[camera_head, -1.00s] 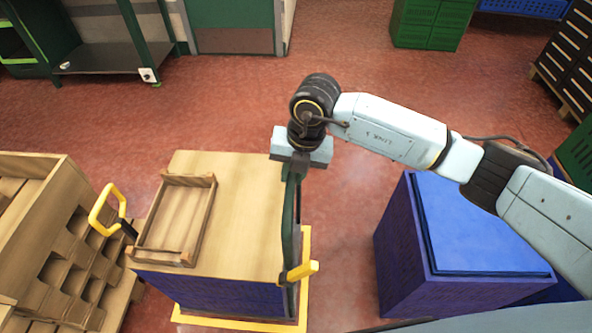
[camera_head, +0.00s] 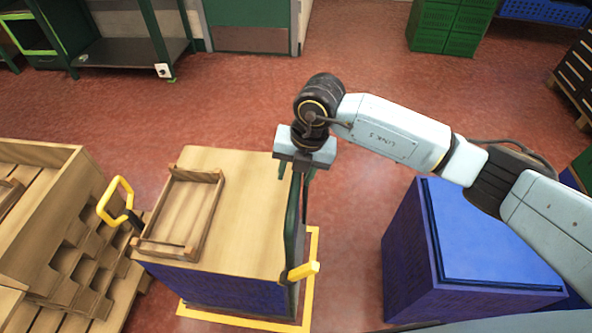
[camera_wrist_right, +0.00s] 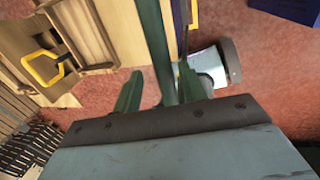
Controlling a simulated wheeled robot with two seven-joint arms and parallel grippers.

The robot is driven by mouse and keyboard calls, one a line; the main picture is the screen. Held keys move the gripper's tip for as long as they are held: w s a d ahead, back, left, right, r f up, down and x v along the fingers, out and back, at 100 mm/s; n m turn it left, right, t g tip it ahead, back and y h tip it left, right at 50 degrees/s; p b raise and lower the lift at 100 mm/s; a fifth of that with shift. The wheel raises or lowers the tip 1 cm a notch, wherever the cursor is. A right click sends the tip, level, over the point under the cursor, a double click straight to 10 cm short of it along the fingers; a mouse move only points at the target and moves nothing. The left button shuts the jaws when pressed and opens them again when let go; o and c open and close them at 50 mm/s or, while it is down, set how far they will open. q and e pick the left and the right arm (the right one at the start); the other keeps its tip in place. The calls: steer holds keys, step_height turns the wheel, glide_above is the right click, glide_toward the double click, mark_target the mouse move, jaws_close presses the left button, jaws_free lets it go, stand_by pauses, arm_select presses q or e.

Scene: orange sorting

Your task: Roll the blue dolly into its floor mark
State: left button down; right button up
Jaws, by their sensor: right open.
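The blue dolly (camera_head: 215,288) has blue sides and a pale wooden top, with a small wooden frame (camera_head: 207,222) on it. Its yellow floor mark (camera_head: 312,262) shows along the dolly's right and front sides; the far and left edges are hidden. A dark green upright bar (camera_head: 291,240) with a yellow grip (camera_head: 303,271) stands at the dolly's right side. My right gripper (camera_head: 296,173) is open at the bar's far end. In the right wrist view its green fingers (camera_wrist_right: 160,92) are apart, with a green bar (camera_wrist_right: 153,40) between them; contact is unclear. My left gripper is out of view.
A blue box (camera_head: 425,240) stands to the right, across a strip of bare red floor. A wooden rack (camera_head: 65,160) is close on the left, beside a yellow loop handle (camera_head: 117,200). Green crates (camera_head: 450,28) are far back; floor behind the dolly is clear.

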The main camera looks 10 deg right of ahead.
step_height(320, 180, up, 13)
steer(key=d, duration=0.2)
steer(key=shift+s+d, duration=0.3)
steer(key=shift+s, duration=0.05)
